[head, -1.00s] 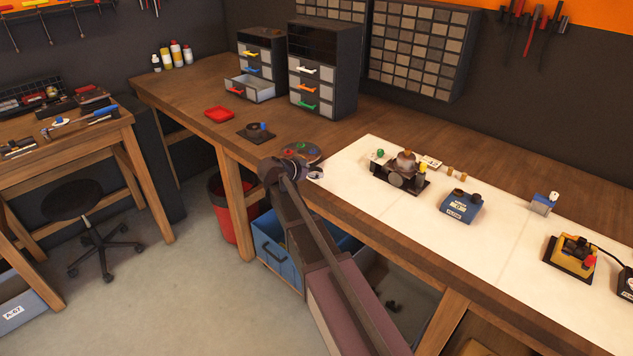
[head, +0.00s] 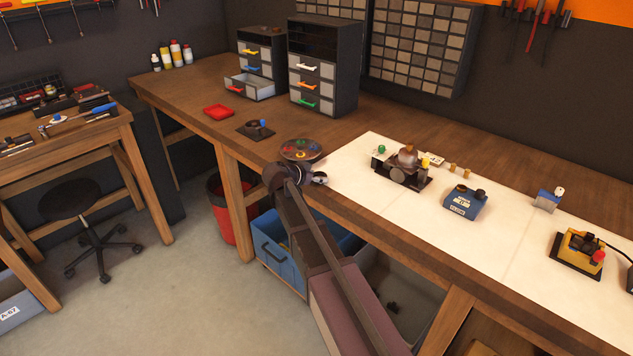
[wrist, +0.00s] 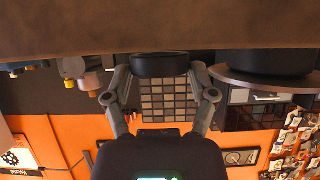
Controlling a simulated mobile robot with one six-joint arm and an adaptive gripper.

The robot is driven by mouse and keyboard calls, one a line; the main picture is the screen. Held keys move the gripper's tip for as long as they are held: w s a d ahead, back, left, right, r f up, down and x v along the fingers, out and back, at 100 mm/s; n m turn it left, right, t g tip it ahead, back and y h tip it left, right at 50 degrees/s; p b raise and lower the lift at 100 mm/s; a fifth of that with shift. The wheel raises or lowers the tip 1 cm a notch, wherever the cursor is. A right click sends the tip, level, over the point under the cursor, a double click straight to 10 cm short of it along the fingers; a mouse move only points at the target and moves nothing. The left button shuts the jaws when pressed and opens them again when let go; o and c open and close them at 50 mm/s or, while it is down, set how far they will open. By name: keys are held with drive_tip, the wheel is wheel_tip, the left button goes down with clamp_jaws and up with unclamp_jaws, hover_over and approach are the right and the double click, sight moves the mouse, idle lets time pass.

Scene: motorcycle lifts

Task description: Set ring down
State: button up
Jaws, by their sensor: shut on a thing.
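My gripper (wrist: 160,68) is shut on a dark ring (wrist: 160,65), which spans between its two fingers in the wrist view. In the head view my gripper (head: 311,178) is small and partly hidden by my own arm at the bench's front edge, left of the white mat. The ring is too small there to make out surely. In the wrist view, which looks upside down, the brown bench top (wrist: 160,25) lies close to the ring; I cannot tell whether they touch.
A round dark tray (head: 301,149) with coloured spots lies just behind my gripper. The white mat (head: 500,240) to the right carries a fixture (head: 405,170) and a blue box (head: 464,201). A small black plate (head: 255,130) and red tray (head: 218,112) stand further left.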

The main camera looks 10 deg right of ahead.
drive_tip(key=shift+f, duration=0.25)
drive_tip(key=o, duration=1.1)
drive_tip(key=shift+r, duration=0.15)
drive_tip(key=shift+r, duration=0.15)
drive_tip(key=p+v, duration=0.5)
drive_tip(key=v, duration=0.7)
drive_tip(key=shift+p, duration=0.4)
